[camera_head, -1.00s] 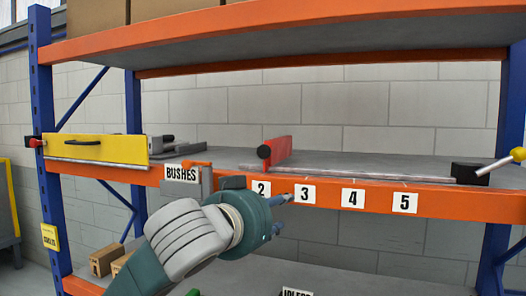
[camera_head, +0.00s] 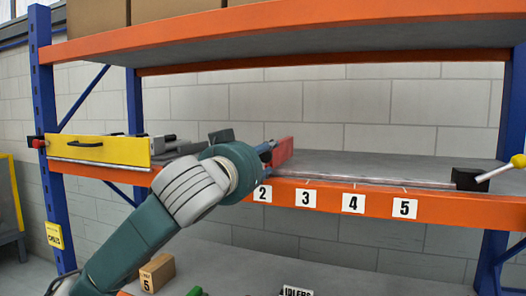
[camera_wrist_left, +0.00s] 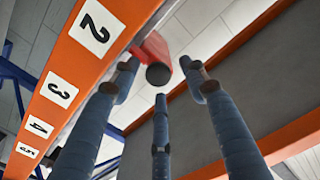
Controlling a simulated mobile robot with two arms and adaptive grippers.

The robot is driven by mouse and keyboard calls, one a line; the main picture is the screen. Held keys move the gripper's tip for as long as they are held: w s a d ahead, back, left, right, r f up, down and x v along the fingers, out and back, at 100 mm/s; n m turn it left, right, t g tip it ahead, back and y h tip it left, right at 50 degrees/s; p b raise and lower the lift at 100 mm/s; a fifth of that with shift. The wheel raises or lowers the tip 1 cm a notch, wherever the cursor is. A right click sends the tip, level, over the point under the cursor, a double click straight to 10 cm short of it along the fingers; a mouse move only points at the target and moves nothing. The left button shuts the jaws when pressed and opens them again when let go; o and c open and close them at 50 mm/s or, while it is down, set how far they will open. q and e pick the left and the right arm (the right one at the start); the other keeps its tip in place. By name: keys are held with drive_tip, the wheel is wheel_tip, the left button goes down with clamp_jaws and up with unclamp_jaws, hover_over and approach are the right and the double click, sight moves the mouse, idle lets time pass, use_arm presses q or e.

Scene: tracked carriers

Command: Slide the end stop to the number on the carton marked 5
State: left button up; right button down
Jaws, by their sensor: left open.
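The red end stop (camera_head: 284,151) sits on the metal rail (camera_head: 370,180) along the shelf's front edge, near the label 2 (camera_head: 262,193). In the left wrist view the end stop (camera_wrist_left: 153,48) shows its round black knob (camera_wrist_left: 158,75). My left gripper (camera_head: 268,151) is open at the knob. In the wrist view its fingers (camera_wrist_left: 160,78) stand spread around the knob; I cannot tell whether they touch it. The label 5 (camera_head: 404,208) is on the orange beam to the right. A carton marked 5 (camera_head: 157,272) stands on the lower shelf. My right gripper is out of view.
Labels 3 (camera_head: 305,198) and 4 (camera_head: 353,203) lie between. A black block (camera_head: 467,179) with a yellow-knobbed lever (camera_head: 519,160) is at the rail's right end. A yellow panel (camera_head: 110,149) is at the left. The rail right of the end stop looks clear.

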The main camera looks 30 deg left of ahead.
use_arm(q)
drive_tip(key=shift+w, duration=0.55)
drive_tip(key=shift+a, duration=0.1)
drive_tip(key=shift+c, duration=0.2)
clamp_jaws()
